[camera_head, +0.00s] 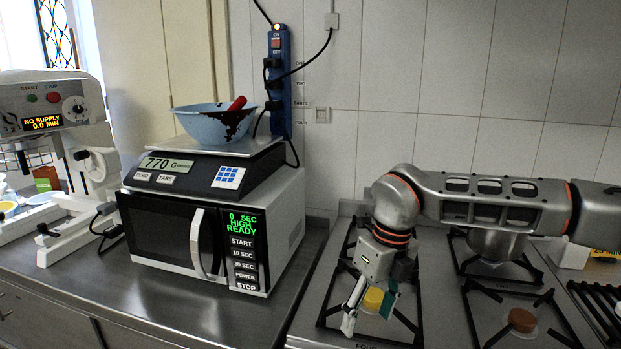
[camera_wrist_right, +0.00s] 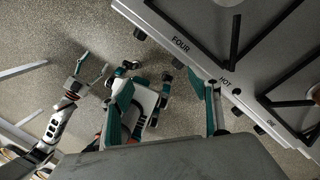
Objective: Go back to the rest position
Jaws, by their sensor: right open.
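My right gripper (camera_head: 368,312) is open and empty, pointing down over the front left burner of the stove (camera_head: 440,322). My left arm does not show in the head view.
A microwave (camera_head: 165,238) stands left of the stove, with a scale (camera_head: 165,179) and a blue bowl (camera_head: 195,124) on it. A white machine (camera_head: 95,140) is at the far left. Burner grates (camera_head: 545,297) rise from the stove. The metal counter front (camera_head: 165,305) is clear.

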